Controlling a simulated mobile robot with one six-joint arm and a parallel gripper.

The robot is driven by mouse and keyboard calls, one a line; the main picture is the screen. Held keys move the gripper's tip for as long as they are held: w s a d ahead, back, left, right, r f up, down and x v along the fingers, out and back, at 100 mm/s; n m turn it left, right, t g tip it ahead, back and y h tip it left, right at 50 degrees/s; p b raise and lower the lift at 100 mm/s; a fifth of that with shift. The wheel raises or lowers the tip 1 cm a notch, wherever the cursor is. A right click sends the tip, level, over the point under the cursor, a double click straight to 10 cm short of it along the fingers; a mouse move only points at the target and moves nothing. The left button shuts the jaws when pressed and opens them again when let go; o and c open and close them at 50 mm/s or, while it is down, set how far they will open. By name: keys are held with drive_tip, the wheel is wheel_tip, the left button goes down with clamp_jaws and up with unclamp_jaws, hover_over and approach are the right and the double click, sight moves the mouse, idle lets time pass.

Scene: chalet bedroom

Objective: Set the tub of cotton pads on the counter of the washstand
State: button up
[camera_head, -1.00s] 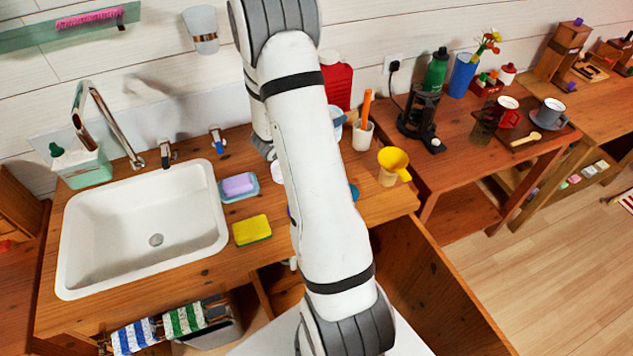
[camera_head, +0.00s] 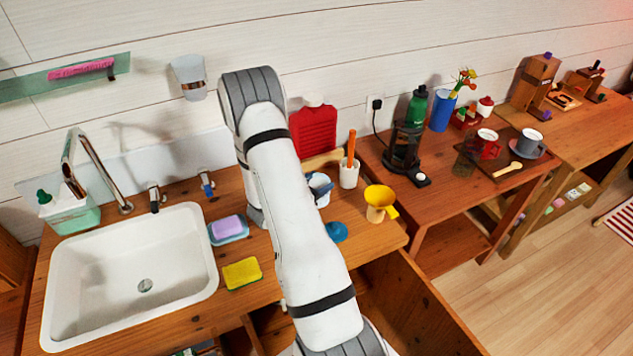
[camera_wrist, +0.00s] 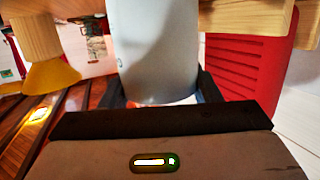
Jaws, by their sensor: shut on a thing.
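In the wrist view my gripper (camera_wrist: 160,97) is shut on a pale grey-white cylinder, which appears to be the tub of cotton pads (camera_wrist: 157,50). A finger shows on each side of it; its far end runs out of the picture. In the head view my arm hides the gripper and the tub. The wooden counter of the washstand (camera_head: 362,237) runs around and to the right of the white sink (camera_head: 130,262). I cannot tell whether the tub touches the counter.
On the counter are a purple soap in a dish (camera_head: 229,229), a yellow sponge (camera_head: 242,273), a blue-white cup (camera_head: 320,188), a white holder (camera_head: 349,174), a blue round thing (camera_head: 336,232) and a yellow funnel (camera_head: 379,199). A red hot-water bottle (camera_head: 313,130) stands behind.

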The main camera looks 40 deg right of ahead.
drive_tip(key=shift+f, duration=0.1)
drive_tip(key=shift+f+b, duration=0.1)
drive_tip(key=shift+b, duration=0.2)
drive_tip(key=o, duration=1.5)
